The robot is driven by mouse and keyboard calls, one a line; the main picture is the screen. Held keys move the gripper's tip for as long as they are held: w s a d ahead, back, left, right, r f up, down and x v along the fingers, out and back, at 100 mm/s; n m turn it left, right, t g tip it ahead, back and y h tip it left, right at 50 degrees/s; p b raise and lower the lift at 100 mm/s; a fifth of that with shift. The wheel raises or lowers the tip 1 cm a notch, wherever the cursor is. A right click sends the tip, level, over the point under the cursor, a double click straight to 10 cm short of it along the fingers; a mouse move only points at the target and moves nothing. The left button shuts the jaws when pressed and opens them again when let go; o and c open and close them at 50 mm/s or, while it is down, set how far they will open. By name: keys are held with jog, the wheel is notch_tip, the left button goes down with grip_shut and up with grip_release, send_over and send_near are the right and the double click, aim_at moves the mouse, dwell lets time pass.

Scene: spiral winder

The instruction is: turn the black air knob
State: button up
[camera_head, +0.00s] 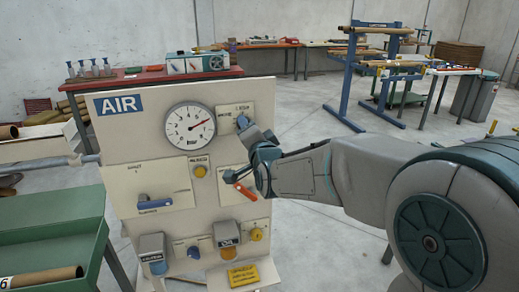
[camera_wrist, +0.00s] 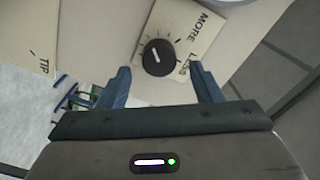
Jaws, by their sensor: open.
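The black air knob (camera_wrist: 158,57) is round with a white pointer line, on a cream plate (camera_wrist: 190,30) marked MORE and LESS, in the wrist view. My gripper (camera_wrist: 159,70) is open, with one blue finger on each side of the knob's lower part. No contact with the knob is visible, and the depth between them is hard to judge. In the head view my gripper (camera_head: 249,127) is at the upper right of the AIR panel (camera_head: 130,135), in front of the knob's plate (camera_head: 230,112). The knob itself is hidden there by my gripper.
A round pressure gauge (camera_head: 189,126) sits just left of the knob's plate. Below are a red-handled lever (camera_head: 243,190), a yellow knob (camera_head: 200,171) and a blue-handled lever (camera_head: 155,203). A green bench (camera_head: 60,227) stands at the left. Open floor lies right of the panel.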

jog(key=v, duration=1.1)
jog(key=shift+s, duration=0.3)
jog(key=shift+d, duration=0.15)
jog(key=s+d+f+n+g+h+p, duration=0.2)
jog(key=s+d+f+n+g+p, duration=0.2)
jog(key=s+d+g, duration=0.3)
jog(key=s+d+f+n+g+h+p, duration=0.3)
jog(key=s+d+g, duration=0.4)
jog(key=s, duration=0.5)
jog(key=shift+s+f+n+g+p, duration=0.35)
jog(key=shift+f+n+p, duration=0.25)
jog(key=shift+n, duration=0.2)
dwell(2.2)
